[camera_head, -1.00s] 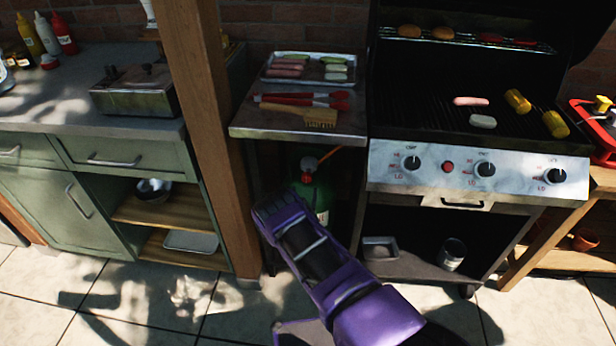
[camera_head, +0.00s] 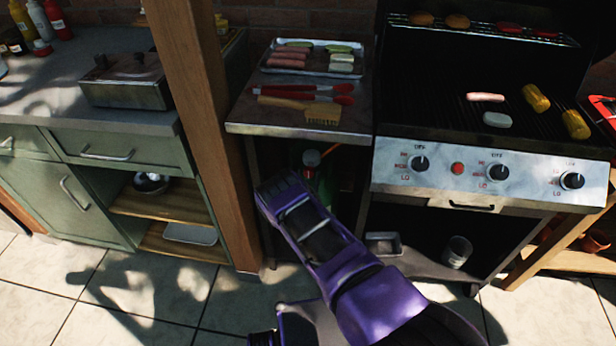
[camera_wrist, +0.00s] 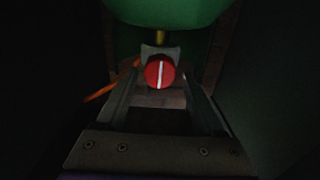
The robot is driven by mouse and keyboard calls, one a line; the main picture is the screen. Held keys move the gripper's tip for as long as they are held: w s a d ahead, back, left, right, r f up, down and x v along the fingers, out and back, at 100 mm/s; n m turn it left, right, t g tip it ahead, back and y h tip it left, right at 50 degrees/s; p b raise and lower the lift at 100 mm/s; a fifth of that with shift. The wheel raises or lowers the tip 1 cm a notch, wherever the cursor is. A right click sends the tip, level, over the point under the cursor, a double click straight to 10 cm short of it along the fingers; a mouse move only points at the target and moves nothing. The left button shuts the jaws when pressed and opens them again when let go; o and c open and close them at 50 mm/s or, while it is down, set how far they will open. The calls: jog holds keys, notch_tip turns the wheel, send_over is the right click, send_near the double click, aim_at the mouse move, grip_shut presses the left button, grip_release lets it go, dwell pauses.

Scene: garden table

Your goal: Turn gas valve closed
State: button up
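The gas valve's red knob (camera_wrist: 160,74) has a white bar that stands nearly upright in the wrist view. It sits by the green gas bottle (camera_wrist: 165,12), with a brass-coloured stem between them. My gripper (camera_wrist: 159,92) is open, its two fingers on the left and right of the knob with gaps showing. In the head view the knob shows small (camera_head: 311,158) under the side shelf, above the green bottle (camera_head: 327,188). My purple arm covers much of the bottle there, and my fingertips are hidden.
An orange hose (camera_wrist: 101,93) runs left from the valve. The side shelf (camera_head: 250,117) with tongs, brush and food tray is above the bottle. A wooden post (camera_head: 197,120) stands left and the grill (camera_head: 390,187) stands right, hemming in the space.

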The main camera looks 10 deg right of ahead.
grip_shut()
jog(key=m, duration=0.3)
jog(key=shift+d+m, duration=0.15)
jog(key=shift+m, duration=0.15)
jog(key=m, duration=0.4)
jog(key=shift+m, duration=0.3)
jog(key=m, duration=0.4)
jog(key=shift+d, duration=0.1)
jog(key=m, duration=0.4)
jog(key=shift+f+m, duration=0.1)
jog(key=shift+m, duration=0.2)
